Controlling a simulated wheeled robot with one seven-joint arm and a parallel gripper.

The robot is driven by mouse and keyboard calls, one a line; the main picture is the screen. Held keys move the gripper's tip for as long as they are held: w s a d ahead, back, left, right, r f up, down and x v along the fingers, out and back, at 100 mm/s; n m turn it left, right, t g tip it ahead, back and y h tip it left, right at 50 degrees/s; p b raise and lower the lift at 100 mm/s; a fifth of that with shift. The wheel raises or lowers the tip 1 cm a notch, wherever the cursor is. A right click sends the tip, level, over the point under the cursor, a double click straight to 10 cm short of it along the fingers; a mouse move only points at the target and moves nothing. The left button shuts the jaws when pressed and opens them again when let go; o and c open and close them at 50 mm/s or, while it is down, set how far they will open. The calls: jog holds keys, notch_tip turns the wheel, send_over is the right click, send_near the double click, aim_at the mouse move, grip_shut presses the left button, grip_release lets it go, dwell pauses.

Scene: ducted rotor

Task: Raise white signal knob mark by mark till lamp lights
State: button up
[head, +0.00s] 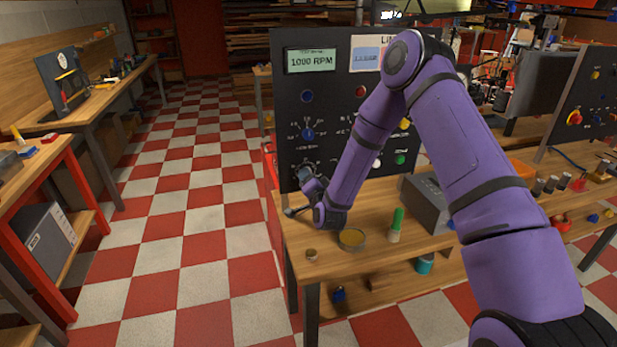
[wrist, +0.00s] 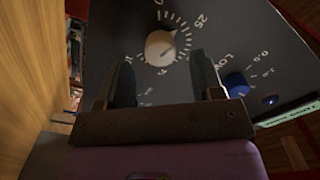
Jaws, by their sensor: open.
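The white signal knob (wrist: 160,48) sits on the dark panel in the wrist view, with a ring of white marks and a "25" around it. A small dark pointer shows on its upper right side. My gripper (wrist: 163,62) is open, its two dark fingers on either side of the knob's line and apart from each other. Contact with the knob cannot be told. In the head view my gripper (head: 306,188) is at the panel's lower left and hides the knob. Which lamp belongs to the knob is unclear.
The dark panel (head: 290,70) has a "1000 RPM" display (head: 311,61), a blue knob (head: 307,133) and a red button or lamp (head: 360,91). On the wooden bench (head: 285,232) stand a round tin (head: 351,239), a green-handled tool (head: 397,222) and a grey box (head: 428,203).

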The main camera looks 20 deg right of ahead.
jog(key=s, duration=0.8)
jog(key=s+d+r+n+g+y, duration=0.1)
jog(key=s+r+n+g, duration=0.25)
jog(key=r, duration=0.75)
jog(key=s+d+r+n+g, duration=0.1)
jog(key=s+r+n+g, duration=0.25)
jog(key=r, duration=0.85)
jog(key=s+d+r+n+g, duration=0.1)
jog(key=s+r+g, duration=0.1)
jog(key=s, duration=0.8)
jog(key=s+d+r+n+g, duration=0.1)
jog(key=s+r, duration=0.4)
jog(key=s, duration=0.5)
jog(key=s+d+r+n+g+h, duration=0.1)
jog(key=s+d+r+g, duration=0.1)
jog(key=s, duration=0.9)
jog(key=shift+d+r+g, duration=0.4)
jog(key=shift+d+r, duration=0.05)
jog(key=shift+r, duration=0.35)
